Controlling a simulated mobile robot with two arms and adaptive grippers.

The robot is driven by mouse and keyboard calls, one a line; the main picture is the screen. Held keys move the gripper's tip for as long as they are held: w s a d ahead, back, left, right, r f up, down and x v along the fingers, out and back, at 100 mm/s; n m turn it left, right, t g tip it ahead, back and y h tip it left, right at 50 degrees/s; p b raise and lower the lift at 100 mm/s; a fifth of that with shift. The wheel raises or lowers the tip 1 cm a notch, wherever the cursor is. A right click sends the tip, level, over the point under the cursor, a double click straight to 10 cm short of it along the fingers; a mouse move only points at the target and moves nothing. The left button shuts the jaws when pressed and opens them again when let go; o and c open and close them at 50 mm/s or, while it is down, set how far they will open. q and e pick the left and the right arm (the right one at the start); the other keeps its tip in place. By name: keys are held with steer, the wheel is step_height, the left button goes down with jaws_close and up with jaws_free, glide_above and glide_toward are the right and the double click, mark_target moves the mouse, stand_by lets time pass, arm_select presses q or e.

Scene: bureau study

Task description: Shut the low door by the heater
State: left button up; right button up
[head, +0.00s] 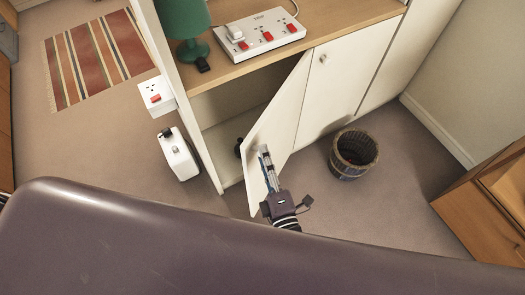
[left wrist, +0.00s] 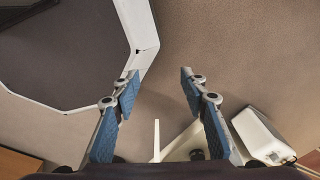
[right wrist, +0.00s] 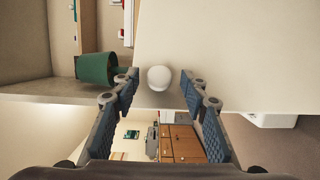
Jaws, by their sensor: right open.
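The low cabinet door (head: 287,115) is cream and stands ajar, swung out from the left bay of the low cabinet. My right gripper (head: 265,155) is in front of this door, near its lower free edge. In the right wrist view my right gripper (right wrist: 158,76) is open, with the round white knob (right wrist: 159,78) showing between its fingertips; I cannot tell whether they touch. A white boxy unit (head: 178,155), perhaps the heater, stands on the floor left of the cabinet. My left gripper (left wrist: 158,75) is open and empty in the left wrist view; the head view does not show it.
The closed neighbouring door (head: 327,85) is right of the open one. A green lamp (head: 184,25) and a white socket strip (head: 260,30) sit on the cabinet top. A wooden unit (head: 485,205) stands at right.

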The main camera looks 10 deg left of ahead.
steer(key=v, duration=0.9)
steer(key=shift+s, duration=0.3)
steer(key=shift+d, duration=0.15)
